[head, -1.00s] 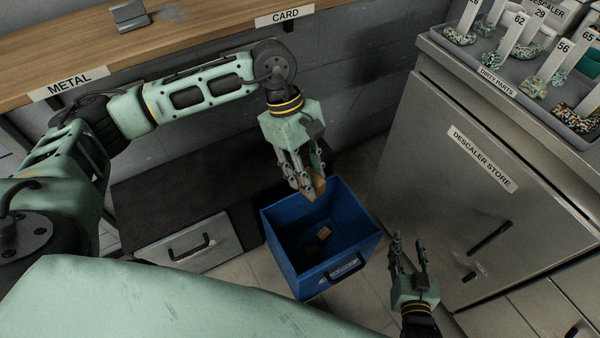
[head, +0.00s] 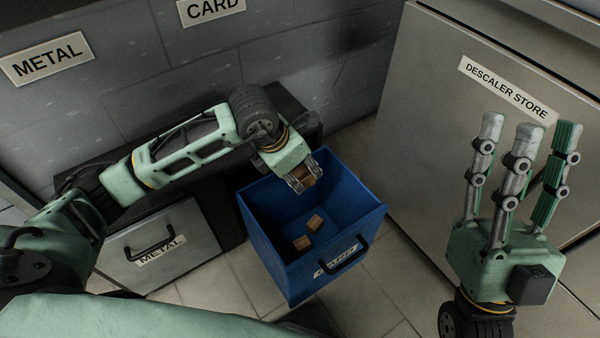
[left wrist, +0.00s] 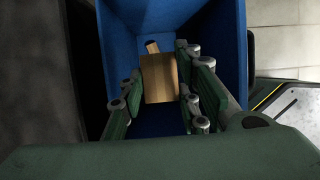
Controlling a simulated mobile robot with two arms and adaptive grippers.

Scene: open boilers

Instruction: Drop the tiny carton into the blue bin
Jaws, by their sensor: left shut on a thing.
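The tiny carton (head: 309,181) is a small brown box in the fingers of my left gripper (head: 303,179). My left gripper is shut on it, over the far part of the blue bin (head: 303,283). In the left wrist view the carton (left wrist: 159,80) sits between the green finger pads, with the blue bin walls (left wrist: 228,45) around and beyond it. The bin is open at the top and has a black handle and a CARD label on its front. My right gripper (head: 524,135) is open and empty, fingers pointing up, to the right of the bin.
Two small brown boxes (head: 314,222) lie on the bin's floor. A grey METAL drawer (head: 190,240) is left of the bin. The DESCALER STORE cabinet (head: 430,90) stands to the right. Tiled floor (head: 350,310) shows in front of the bin.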

